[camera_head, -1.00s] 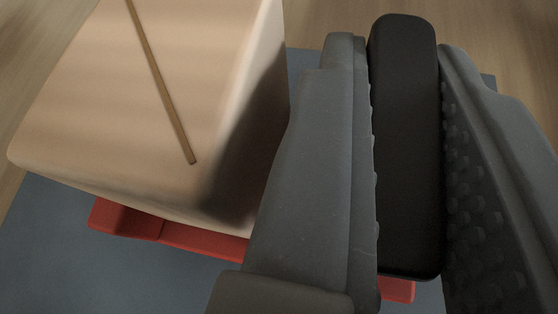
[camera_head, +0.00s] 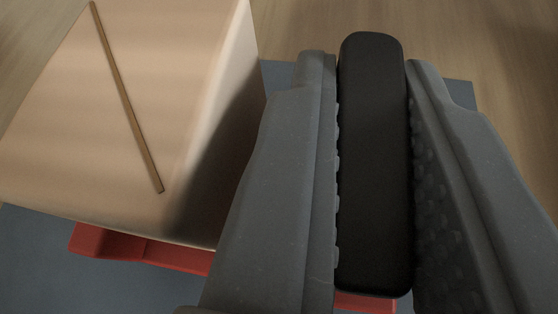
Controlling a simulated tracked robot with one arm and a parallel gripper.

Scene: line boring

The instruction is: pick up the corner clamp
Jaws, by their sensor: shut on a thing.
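My gripper (camera_head: 369,60) is shut on a long black bar with rounded ends (camera_head: 372,165), which stands between the two grey fingers on the right of the view. A red part (camera_head: 110,242) shows below, under the edge of the wooden block, and a bit of red (camera_head: 365,302) shows under the black bar's near end. The black bar and the red part look like the handle and body of the corner clamp, but I cannot see where they join. The left finger hides the red part's middle.
A pale wooden block (camera_head: 120,110) with a thin brown stripe along its top fills the upper left, close beside the left finger. A blue-grey mat (camera_head: 40,270) lies beneath. Wooden floor or tabletop (camera_head: 480,40) beyond the mat is clear.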

